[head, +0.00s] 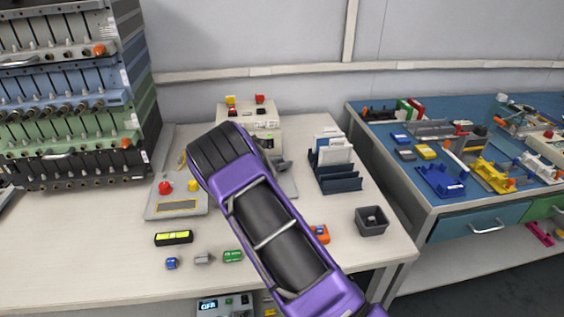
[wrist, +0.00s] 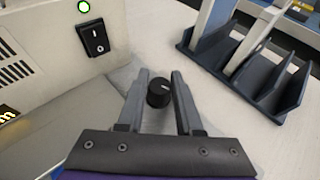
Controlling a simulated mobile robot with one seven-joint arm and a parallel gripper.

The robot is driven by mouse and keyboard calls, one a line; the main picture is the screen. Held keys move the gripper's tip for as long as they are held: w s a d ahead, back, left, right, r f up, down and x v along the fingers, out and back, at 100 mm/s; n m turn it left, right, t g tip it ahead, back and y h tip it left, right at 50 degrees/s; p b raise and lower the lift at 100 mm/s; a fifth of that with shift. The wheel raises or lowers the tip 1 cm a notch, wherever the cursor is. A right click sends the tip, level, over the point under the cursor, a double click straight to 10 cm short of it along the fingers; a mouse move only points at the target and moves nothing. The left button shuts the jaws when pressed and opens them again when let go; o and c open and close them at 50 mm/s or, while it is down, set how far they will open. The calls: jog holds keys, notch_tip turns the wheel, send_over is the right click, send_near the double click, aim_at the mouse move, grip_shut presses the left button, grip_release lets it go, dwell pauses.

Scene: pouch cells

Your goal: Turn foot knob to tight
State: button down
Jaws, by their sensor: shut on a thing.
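The foot knob (wrist: 159,97) is a small round black knob with a white pointer line on its top. In the wrist view it sits between the two grey fingers of my gripper (wrist: 160,84), which is shut on it. The line points toward the right finger. The knob stands by the foot of a beige machine (wrist: 50,40) with a black rocker switch (wrist: 96,38) and a lit green lamp. In the head view my purple arm hides the knob and most of my gripper; the machine (head: 266,118) shows behind it.
A dark blue rack (head: 338,184) with upright plates stands right of the machine. A dark grey bin (head: 371,222) sits near the front right. A panel with a red button (head: 166,188) lies left of my arm. Small blocks and a yellow-faced level (head: 174,238) lie in front.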

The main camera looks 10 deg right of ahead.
jog(key=shift+m+g+h, duration=0.3)
jog(key=shift+m+h, duration=0.1)
jog(key=c, duration=0.6)
grip_release()
jog(key=p+v, duration=0.2)
jog(key=v, duration=1.5)
jog(key=shift+s+a+r, duration=0.1)
jog(key=shift+r, duration=0.15)
